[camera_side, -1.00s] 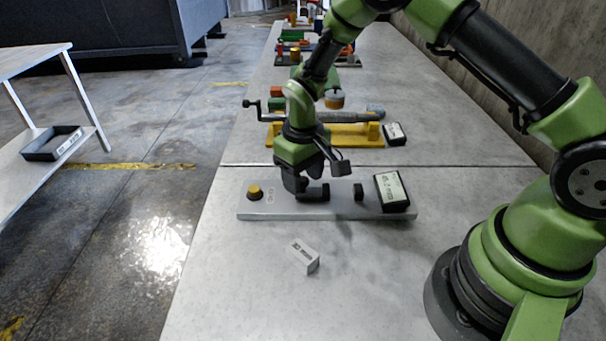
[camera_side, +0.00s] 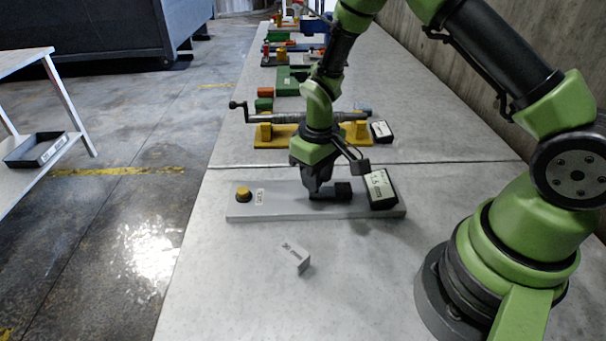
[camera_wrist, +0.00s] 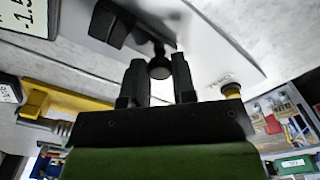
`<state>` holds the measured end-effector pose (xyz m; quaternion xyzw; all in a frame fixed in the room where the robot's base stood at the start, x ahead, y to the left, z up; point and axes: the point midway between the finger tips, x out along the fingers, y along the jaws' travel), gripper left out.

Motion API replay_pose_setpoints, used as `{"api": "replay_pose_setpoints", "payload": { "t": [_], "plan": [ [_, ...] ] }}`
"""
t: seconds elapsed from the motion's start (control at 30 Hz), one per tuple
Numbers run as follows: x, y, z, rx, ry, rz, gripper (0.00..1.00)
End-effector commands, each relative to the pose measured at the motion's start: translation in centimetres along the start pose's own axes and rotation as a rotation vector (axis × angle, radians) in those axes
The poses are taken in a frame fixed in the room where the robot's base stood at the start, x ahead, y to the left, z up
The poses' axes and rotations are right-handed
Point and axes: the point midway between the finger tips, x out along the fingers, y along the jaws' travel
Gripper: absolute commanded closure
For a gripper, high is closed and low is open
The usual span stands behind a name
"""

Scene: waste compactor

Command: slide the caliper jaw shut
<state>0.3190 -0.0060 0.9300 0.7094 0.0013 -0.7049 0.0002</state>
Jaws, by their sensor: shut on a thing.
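The caliper is a long grey plate (camera_side: 275,211) on the table. A dark display box (camera_side: 381,188) stands at its right end, and a yellow button (camera_side: 243,193) at its left end. In the wrist view the display (camera_wrist: 15,20) is cut off, showing about -1.5. My gripper (camera_side: 316,194) is low over the plate. Its fingers (camera_wrist: 160,80) are shut on a dark round knob (camera_wrist: 159,67) of the sliding jaw. Dark jaw blocks (camera_wrist: 110,27) lie just beyond the knob, close together with no clear gap; the side view shows one dark mass (camera_side: 343,190) beside the gripper.
A small white labelled block (camera_side: 297,257) lies on the table in front of the plate. Behind it stand a yellow fixture (camera_side: 280,135) with a crank rod and a second small display (camera_side: 381,131).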

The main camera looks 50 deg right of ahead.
Motion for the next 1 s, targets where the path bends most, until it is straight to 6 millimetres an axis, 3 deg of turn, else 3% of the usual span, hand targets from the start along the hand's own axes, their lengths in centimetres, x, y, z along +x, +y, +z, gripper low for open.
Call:
{"api": "replay_pose_setpoints", "payload": {
  "t": [0.23, 0.27, 0.37, 0.73, 1.0],
  "plan": [
    [0.1, 0.4, 0.4, 0.004, -0.013, 0.002, 0.99],
    [0.1, 0.4, 0.4, 0.004, -0.013, 0.003, 0.73],
    [0.1, 0.4, 0.4, 0.004, -0.013, 0.003, 0.5],
    [-0.7, 0.3, 0.1, 0.002, -0.005, 0.002, 0.5],
    [-5.7, 0.3, 0.1, 0.003, -0.001, 0.002, 0.5]
  ]
}}
